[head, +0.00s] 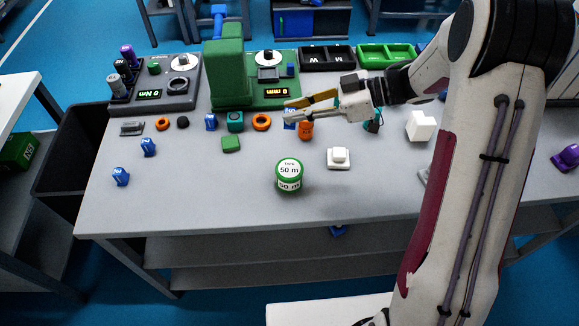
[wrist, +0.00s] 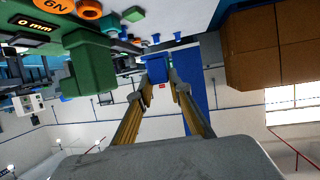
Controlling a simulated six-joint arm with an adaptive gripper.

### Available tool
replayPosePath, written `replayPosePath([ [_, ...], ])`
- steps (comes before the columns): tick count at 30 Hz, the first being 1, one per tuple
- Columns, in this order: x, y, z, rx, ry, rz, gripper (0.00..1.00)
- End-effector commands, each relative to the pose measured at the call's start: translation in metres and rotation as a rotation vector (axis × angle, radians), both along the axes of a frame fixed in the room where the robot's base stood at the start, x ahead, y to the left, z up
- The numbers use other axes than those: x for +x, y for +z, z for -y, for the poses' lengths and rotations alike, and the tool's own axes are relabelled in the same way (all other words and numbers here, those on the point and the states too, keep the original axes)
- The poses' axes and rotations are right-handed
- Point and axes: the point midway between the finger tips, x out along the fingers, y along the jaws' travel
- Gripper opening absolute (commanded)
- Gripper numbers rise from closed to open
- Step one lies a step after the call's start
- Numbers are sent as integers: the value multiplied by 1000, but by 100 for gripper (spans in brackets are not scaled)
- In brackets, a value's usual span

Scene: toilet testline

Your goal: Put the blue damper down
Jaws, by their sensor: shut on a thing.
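My gripper (head: 290,109) reaches in from the right over the back middle of the grey table, its fingers pointing left. It is shut on a blue damper (head: 289,120), which is partly hidden by the fingers in the head view. In the wrist view the blue damper (wrist: 152,66) shows between the tips of my gripper (wrist: 160,82). From these views I cannot tell whether it touches the table. Similar blue parts stand at the left: one (head: 211,122) near the green machine, one (head: 148,147) further forward, and one (head: 120,177) near the left edge.
An orange ring (head: 262,122), a teal block (head: 235,122), a green tape roll (head: 289,174) and a white block (head: 339,158) are nearby.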

Motion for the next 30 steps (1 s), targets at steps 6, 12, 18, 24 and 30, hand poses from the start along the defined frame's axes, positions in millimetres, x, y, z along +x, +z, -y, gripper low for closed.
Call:
replayPosePath([
  [6,-42,1,-3,0,111,-1,0],
  [12,-56,3,-5,0,160,1,0],
  [18,-56,3,-6,0,162,0,0],
  [24,-56,2,-6,0,161,0,0],
  [30,-56,-14,-6,2,162,-4,0],
])
